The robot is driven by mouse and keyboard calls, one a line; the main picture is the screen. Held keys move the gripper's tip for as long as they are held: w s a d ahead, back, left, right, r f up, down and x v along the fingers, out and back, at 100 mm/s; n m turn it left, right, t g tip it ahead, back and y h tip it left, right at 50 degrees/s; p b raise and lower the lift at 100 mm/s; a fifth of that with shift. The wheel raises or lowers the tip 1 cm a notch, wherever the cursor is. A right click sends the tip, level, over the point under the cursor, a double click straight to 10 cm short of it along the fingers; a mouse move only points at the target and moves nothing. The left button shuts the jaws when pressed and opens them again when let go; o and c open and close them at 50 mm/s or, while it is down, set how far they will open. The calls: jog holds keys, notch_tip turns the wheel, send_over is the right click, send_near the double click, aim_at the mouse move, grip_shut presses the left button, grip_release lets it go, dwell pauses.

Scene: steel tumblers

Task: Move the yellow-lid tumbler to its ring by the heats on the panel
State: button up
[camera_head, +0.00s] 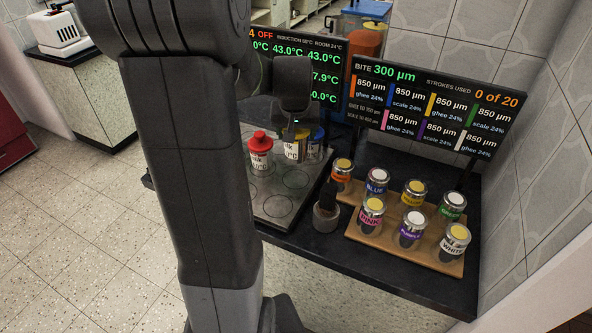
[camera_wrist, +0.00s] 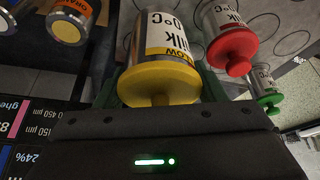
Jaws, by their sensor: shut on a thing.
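The yellow-lid tumbler (camera_wrist: 160,83) is between my gripper's fingers in the wrist view, with a milk label on its steel body. In the head view its label (camera_head: 292,151) shows below my gripper (camera_head: 293,132), which is shut on it. I cannot tell whether its base touches the plate. The grey plate (camera_head: 279,208) has several marked rings; some are hidden by my arm. The heats panel (camera_head: 322,75) is partly covered by my arm; 43.0°C twice, endings 7.9°C and 0.0°C, and "INDUCTION 50°C ROOM 24°C" are readable.
A red-lid tumbler (camera_head: 259,152) stands left of the yellow one, a blue-lid tumbler (camera_head: 317,143) close right. A green-lid tumbler (camera_wrist: 267,96) shows in the wrist view. A wooden tray (camera_head: 393,244) of labelled jars and a second panel (camera_head: 432,105) are to the right. Front rings look empty.

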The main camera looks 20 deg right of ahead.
aim_at(296, 154)
notch_tip(296, 154, down, 8)
dwell(0.4)
jog(key=shift+f, duration=0.15)
jog(key=o, duration=1.2)
jog(key=shift+r, duration=0.6)
jog(key=v, duration=1.1)
jog(key=shift+s, duration=0.2)
jog(key=shift+a, duration=0.1)
